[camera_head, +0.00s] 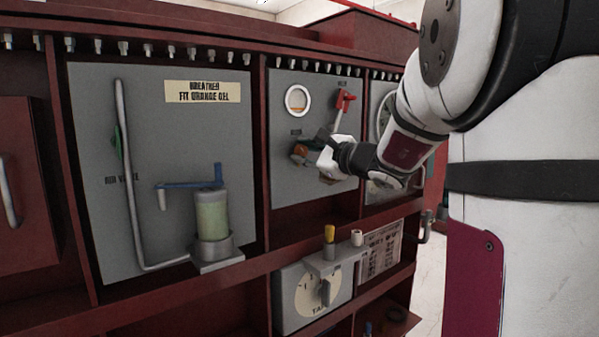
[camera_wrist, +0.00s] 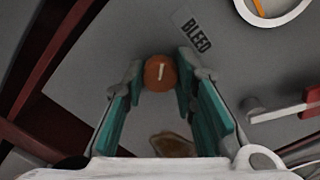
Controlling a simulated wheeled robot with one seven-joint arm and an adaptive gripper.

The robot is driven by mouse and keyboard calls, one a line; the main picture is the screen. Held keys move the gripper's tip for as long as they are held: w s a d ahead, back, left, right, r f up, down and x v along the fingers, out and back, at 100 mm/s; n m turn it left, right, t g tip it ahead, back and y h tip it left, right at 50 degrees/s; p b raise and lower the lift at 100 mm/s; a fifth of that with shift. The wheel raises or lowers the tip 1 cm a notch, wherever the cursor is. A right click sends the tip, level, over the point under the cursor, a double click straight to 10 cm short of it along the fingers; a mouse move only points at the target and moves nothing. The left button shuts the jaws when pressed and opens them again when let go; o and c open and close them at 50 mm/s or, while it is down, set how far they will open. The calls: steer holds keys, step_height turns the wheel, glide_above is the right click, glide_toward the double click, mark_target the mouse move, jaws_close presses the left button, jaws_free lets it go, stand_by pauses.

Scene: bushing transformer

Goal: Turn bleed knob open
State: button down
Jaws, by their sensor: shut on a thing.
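The bleed knob (camera_wrist: 160,73) is a round orange-brown knob with a pale line on its face, beside a "BLEED" label (camera_wrist: 193,31) in the wrist view. My gripper (camera_wrist: 158,78) has its two teal-padded fingers on either side of the knob, shut on it. In the head view my gripper (camera_head: 318,154) reaches the grey middle panel from the right. The knob (camera_head: 299,149) shows there as a small orange-brown patch at the fingertips, partly hidden by them.
A red-handled valve (camera_head: 344,100) and a round white-rimmed gauge (camera_head: 297,99) sit above my gripper on the same panel. A brownish round thing (camera_wrist: 173,145) lies below the knob in the wrist view. A dial box (camera_head: 310,295) stands lower down.

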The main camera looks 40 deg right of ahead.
steer(key=n+b, duration=0.2)
steer(key=b, duration=0.1)
steer(key=n+b, duration=0.2)
steer(key=b, duration=0.2)
steer(key=n+b, duration=0.2)
steer(key=b, duration=0.2)
steer(key=shift+f, duration=0.25)
steer(key=n+b, duration=0.3)
steer(key=b, duration=0.2)
steer(key=shift+r, duration=0.15)
steer(key=shift+a+r+n+b, duration=0.1)
steer(key=shift+n+b, duration=0.3)
steer(key=shift+b, duration=0.1)
steer(key=c, duration=1.3)
jaws_free()
steer(key=shift+s, duration=0.1)
steer(key=s, duration=1.1)
steer(key=shift+s+d+r, duration=0.2)
steer(key=shift+s+d, duration=0.05)
steer(key=shift+s, duration=0.15)
